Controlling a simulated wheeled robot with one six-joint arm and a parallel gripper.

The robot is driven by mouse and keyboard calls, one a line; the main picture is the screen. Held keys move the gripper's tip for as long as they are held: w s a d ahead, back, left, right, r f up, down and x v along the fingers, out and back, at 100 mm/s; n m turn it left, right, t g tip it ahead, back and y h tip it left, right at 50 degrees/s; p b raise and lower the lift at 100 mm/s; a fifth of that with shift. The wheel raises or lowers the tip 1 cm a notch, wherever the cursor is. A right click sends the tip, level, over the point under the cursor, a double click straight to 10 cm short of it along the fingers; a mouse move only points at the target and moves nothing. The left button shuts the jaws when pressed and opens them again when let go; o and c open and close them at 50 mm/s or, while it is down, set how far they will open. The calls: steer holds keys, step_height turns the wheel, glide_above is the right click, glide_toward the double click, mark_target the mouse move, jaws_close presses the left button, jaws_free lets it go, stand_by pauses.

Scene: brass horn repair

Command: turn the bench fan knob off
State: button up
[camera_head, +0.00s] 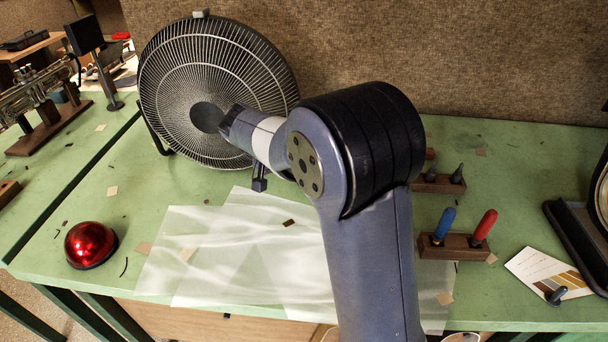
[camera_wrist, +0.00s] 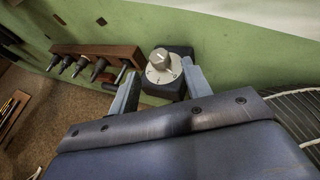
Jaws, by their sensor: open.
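The fan knob (camera_wrist: 159,57) is a small grey-white knob over a white dial on a dark box (camera_wrist: 176,82). In the wrist view it stands between the tips of my gripper (camera_wrist: 160,70), whose two fingers are apart with a gap on either side of the knob. I cannot tell how far above or below the knob the fingertips are, nor its exact setting. The bench fan (camera_head: 215,75), with a round wire guard, stands at the back of the bench in the head view. There my arm hides the knob, and my gripper is not clearly seen.
A wooden rack (camera_wrist: 110,52) with several dark-tipped tools stands beside the knob box. Another rack (camera_head: 455,246) holds blue-handled and red-handled tools. Translucent sheets (camera_head: 215,255) and a red dome (camera_head: 90,245) lie on the green bench (camera_head: 120,200). A textured panel (camera_head: 480,60) rises behind.

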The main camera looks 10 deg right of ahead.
steer(key=v, duration=0.6)
steer(key=shift+a+r, duration=0.25)
steer(key=shift+r, duration=0.05)
steer(key=shift+s, duration=0.1)
steer(key=x, duration=1.1)
steer(key=shift+r, duration=0.15)
